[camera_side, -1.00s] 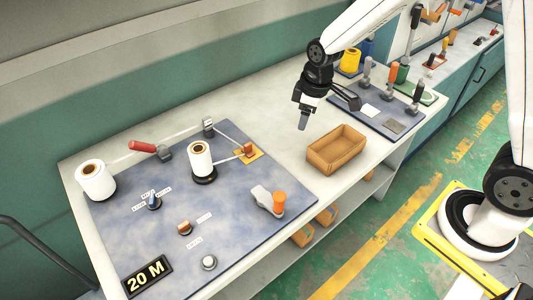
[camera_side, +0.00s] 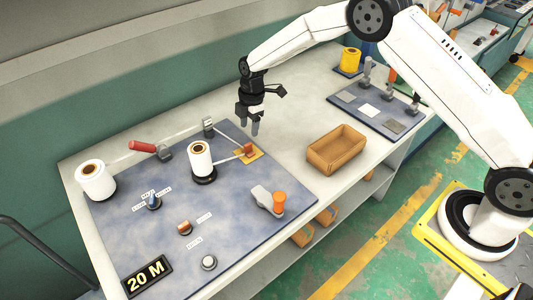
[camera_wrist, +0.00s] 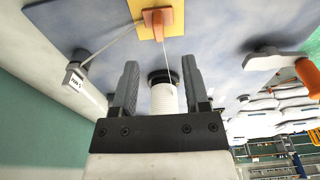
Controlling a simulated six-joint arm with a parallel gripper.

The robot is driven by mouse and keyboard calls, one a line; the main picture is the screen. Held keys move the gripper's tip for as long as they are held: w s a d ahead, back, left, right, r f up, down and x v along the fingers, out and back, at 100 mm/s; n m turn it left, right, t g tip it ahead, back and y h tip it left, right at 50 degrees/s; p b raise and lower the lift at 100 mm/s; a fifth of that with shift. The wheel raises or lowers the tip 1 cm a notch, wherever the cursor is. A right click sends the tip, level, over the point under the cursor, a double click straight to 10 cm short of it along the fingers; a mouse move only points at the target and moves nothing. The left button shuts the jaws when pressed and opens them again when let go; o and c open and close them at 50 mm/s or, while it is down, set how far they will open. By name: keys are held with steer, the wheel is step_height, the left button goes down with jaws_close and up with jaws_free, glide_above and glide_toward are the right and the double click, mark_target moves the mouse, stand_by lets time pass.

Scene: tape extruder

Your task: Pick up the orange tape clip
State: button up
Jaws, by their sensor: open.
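The orange tape clip (camera_side: 249,150) sits on a yellow square pad (camera_side: 254,157) at the right part of the blue-grey board. In the wrist view the orange clip (camera_wrist: 157,20) is at the top centre, on the yellow pad, beyond my fingertips. A thin tape line runs to the clip from the white roll (camera_side: 199,158) standing on the board. My gripper (camera_side: 249,128) is open and empty, just above and behind the clip in the side view. In the wrist view my gripper (camera_wrist: 160,75) shows two fingers spread apart with a gap between them.
A grey post (camera_side: 208,128) stands left of the clip, with a red-handled lever (camera_side: 143,147) farther left. An orange-knobbed lever (camera_side: 278,202) is at the board's right edge. An empty brown tray (camera_side: 337,150) stands right of the board. Bare bench lies between.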

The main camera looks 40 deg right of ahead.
mark_target(248, 144)
steer(key=shift+a+f, duration=0.15)
steer(key=shift+f, duration=1.2)
steer(key=shift+f, duration=0.1)
steer(key=shift+w+a+f, duration=0.1)
steer(key=shift+a+f, duration=0.05)
steer(key=shift+f, duration=1.1)
steer(key=shift+a+f, duration=0.1)
steer(key=shift+f, duration=1.1)
jaws_close()
